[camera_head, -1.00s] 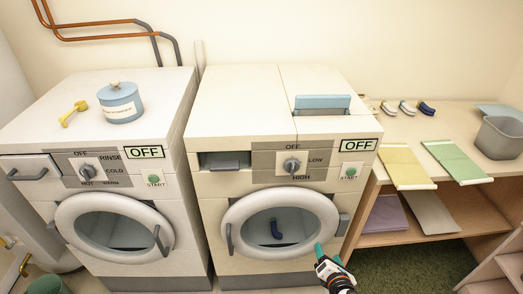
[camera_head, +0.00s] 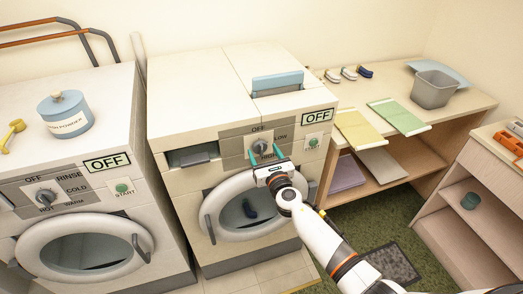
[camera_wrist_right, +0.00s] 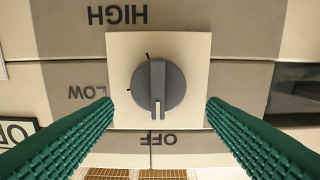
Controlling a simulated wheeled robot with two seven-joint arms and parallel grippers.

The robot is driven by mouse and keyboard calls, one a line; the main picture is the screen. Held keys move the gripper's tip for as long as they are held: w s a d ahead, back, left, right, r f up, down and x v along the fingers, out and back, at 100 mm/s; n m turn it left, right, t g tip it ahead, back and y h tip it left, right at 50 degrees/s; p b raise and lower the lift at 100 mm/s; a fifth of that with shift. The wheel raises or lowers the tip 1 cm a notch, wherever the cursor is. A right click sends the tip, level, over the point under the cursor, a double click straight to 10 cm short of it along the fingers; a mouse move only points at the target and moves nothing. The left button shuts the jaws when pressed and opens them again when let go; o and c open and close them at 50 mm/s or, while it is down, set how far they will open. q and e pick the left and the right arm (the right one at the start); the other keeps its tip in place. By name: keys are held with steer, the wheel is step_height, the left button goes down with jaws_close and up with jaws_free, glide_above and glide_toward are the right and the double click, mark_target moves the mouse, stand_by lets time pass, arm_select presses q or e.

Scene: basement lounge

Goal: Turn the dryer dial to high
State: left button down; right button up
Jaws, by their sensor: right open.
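The dryer (camera_head: 195,105) stands in the middle of the head view with its round door shut. Its grey dial (camera_head: 261,145) sits on the front panel under the word OFF. In the right wrist view, which is upside down, the dial (camera_wrist_right: 158,86) has its pointer toward OFF; LOW and HIGH are also printed around it. My right gripper (camera_head: 264,151) is open in front of the dial. Its green fingers (camera_wrist_right: 159,103) lie on either side of the dial, apart from it. The dryer display (camera_head: 317,120) reads OFF. My left gripper is not in view.
The washer (camera_head: 85,85) stands left of the dryer, with a blue powder tub (camera_head: 66,117) and a yellow scoop (camera_head: 13,130) on top. A wooden shelf table (camera_head: 450,100) with folded cloths is on the right. The dryer's START button (camera_head: 313,142) is right of the dial.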

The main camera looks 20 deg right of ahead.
mark_target(260, 148)
steer(key=shift+w, duration=1.2)
steer(key=c, duration=1)
steer(key=shift+o, duration=0.2)
